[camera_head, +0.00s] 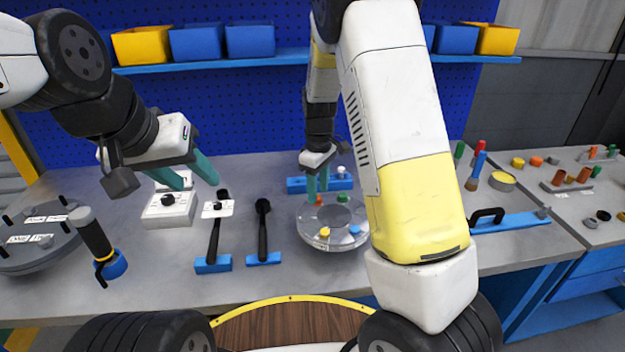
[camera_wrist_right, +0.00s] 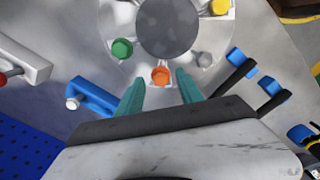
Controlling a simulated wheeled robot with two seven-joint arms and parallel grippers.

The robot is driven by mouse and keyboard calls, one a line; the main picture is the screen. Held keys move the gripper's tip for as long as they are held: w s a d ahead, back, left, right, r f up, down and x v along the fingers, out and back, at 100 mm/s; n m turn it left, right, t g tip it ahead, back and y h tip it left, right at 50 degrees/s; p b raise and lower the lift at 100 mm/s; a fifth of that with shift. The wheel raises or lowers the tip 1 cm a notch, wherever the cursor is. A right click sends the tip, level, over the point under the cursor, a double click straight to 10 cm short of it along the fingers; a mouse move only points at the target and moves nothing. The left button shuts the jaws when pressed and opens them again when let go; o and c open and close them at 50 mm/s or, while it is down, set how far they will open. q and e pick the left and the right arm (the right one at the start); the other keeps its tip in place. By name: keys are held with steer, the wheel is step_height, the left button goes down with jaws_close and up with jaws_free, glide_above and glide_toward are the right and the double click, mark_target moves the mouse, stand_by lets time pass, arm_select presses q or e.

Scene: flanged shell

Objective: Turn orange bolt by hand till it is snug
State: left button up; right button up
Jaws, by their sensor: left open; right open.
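The clear round flanged shell (camera_head: 309,235) sits on the bench with coloured bolts around its grey centre. The orange bolt (camera_wrist_right: 160,75) is on the ring in the right wrist view, between a green bolt (camera_wrist_right: 122,48) and a grey one (camera_wrist_right: 204,59). My right gripper (camera_wrist_right: 160,84) is open, its teal fingertips on either side of the orange bolt in the picture; I cannot tell whether they touch it. In the head view my right gripper (camera_head: 318,187) points down at the shell's far side. My left gripper (camera_head: 197,179) is open and empty above the bench at left.
A yellow bolt (camera_head: 325,232) and a blue bolt (camera_head: 355,230) are on the shell's near side. A blue rack (camera_head: 297,185) stands behind it. Black-handled tools on blue holders (camera_head: 213,265) lie left of the shell. A white box (camera_head: 168,212) is under my left gripper.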

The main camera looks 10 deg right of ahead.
steer(key=shift+f, duration=0.55)
steer(key=shift+c, duration=0.4)
jaws_close()
